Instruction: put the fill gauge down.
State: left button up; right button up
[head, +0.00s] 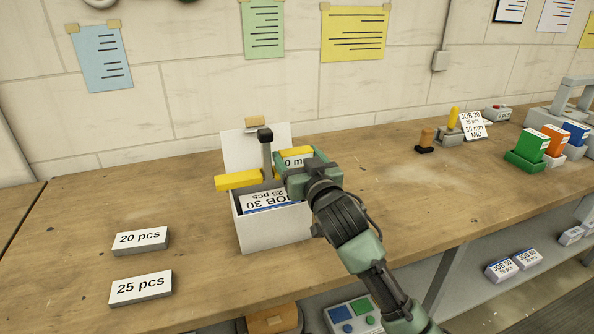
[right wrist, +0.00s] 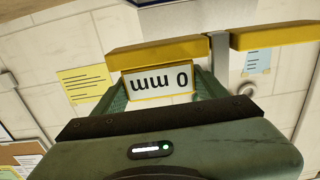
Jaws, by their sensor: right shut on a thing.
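The fill gauge has a yellow crossbar (head: 238,180), a grey upright with a black top (head: 265,150) and a white plate reading "0 mm" (right wrist: 157,82). My right gripper (head: 297,161) is shut on the gauge at this plate; its green fingers (right wrist: 160,90) lie on either side of the plate in the right wrist view. The gauge is at the open white box (head: 272,228), with its crossbar across the top opening. I cannot tell whether the bar touches the rim. Printed sheets marked "JOB 30, 25 pcs" (head: 265,200) show inside the box. My left gripper is not in view.
Blocks marked "20 pcs" (head: 140,240) and "25 pcs" (head: 140,287) lie on the wooden bench (head: 80,215) left of the box. A job card (head: 472,125) and coloured bins (head: 525,160) stand at the right.

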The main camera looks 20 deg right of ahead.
jog(key=shift+f, duration=1.65)
jog(key=shift+f, duration=0.15)
jog(key=shift+f, duration=0.25)
jog(key=o, duration=1.8)
jog(key=shift+c, duration=0.2)
jog(key=shift+s+r, duration=0.1)
jog(key=shift+r, duration=0.3)
jog(key=s+b, duration=0.1)
jog(key=s, duration=1)
jog(key=shift+s+d, duration=0.2)
jog(key=shift+s, duration=0.2)
